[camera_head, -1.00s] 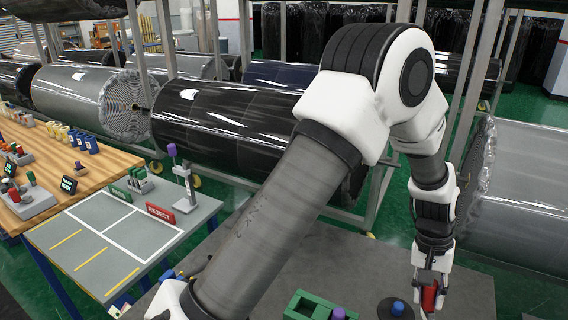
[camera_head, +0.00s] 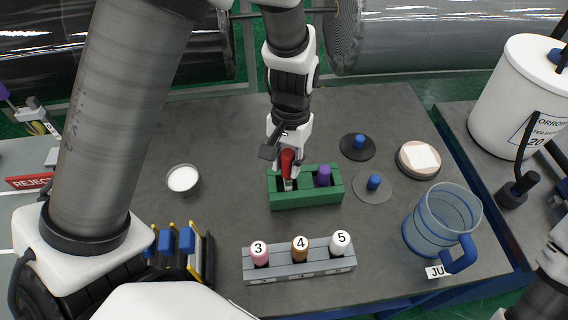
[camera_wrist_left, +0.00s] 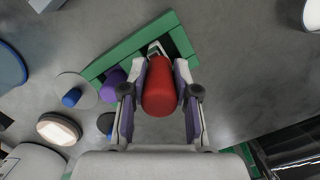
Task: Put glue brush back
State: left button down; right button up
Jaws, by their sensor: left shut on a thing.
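My left gripper (camera_head: 286,168) is shut on a red-handled brush (camera_head: 288,158). It holds the brush upright at the left part of a green holder (camera_head: 305,200). A pale part of the brush shows below the red handle. I cannot tell whether its lower end is inside the slot. A purple-handled piece (camera_head: 323,176) stands in the holder's right part. In the left wrist view, the red handle (camera_wrist_left: 160,88) lies between both fingers, with the green holder (camera_wrist_left: 128,52) beyond it. My right gripper is out of view.
A grey rack (camera_head: 300,268) with numbered bottles stands in front. A blue clear jug (camera_head: 442,222) is at the right. Blue-knobbed discs (camera_head: 373,186) and a round pad (camera_head: 419,158) lie right of the holder. A white cup (camera_head: 183,180) is at the left.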

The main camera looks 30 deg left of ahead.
aim_at(286, 176)
pick_arm(q)
jog(key=shift+s+a+f, duration=0.15)
jog(key=shift+f, duration=0.5)
jog(key=shift+s+a+f, duration=0.1)
jog(key=shift+f, duration=0.6)
jog(key=shift+w+d, duration=0.2)
jog(key=c, duration=1.3)
grip_release()
jog(key=shift+f, duration=0.15)
jog(key=o, duration=0.4)
jog(key=shift+s+a, duration=0.1)
jog(key=shift+o, duration=0.2)
jog(key=shift+r, duration=0.25)
jog(key=r, duration=0.4)
jog(key=w+r, duration=0.1)
jog(key=r, duration=0.3)
jog(key=r+b, duration=0.1)
jog(key=r, duration=0.2)
jog(key=shift+w+a+r, duration=0.1)
jog(key=shift+w+r, duration=0.25)
jog(key=shift+r, duration=0.05)
